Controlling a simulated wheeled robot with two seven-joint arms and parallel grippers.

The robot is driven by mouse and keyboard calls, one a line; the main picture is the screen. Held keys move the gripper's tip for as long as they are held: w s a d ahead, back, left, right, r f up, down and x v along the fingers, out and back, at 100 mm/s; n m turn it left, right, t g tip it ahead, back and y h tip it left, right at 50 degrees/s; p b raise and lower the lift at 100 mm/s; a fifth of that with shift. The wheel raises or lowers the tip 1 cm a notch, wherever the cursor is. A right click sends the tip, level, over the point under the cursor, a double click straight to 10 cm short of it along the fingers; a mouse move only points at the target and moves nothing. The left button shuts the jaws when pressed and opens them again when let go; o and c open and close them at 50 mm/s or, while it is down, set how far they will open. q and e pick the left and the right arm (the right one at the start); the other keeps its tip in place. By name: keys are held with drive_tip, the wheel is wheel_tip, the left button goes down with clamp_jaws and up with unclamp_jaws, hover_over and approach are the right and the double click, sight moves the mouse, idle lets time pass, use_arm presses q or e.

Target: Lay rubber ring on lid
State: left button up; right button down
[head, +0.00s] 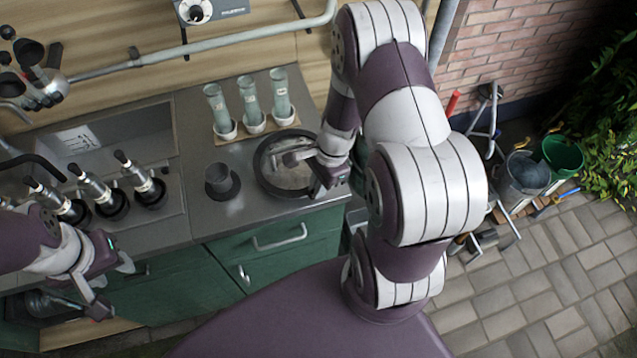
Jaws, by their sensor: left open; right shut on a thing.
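The lid (284,176) is a round silver disc lying on the metal counter. The dark rubber ring (261,178) shows as a black band around the lid's rim; whether it rests on the lid or is held just above it I cannot tell. My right gripper (318,188) reaches down from the right and is shut on the ring at its right edge. A light grey bar crosses the lid's upper part; I cannot tell what it belongs to. My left gripper (114,286) is open and empty, low at the left, in front of the green cabinet.
Three glass tubes in white cups (254,118) stand just behind the lid. Several black-handled valves (100,195) stand by a sink (120,135) at left. A pipe (200,47) runs along the back wall.

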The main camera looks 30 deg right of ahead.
drive_tip(key=c, duration=1.1)
unclamp_jaws()
drive_tip(key=v, duration=1.2)
drive_tip(key=shift+d+r, duration=0.1)
drive_tip(key=shift+r, duration=0.3)
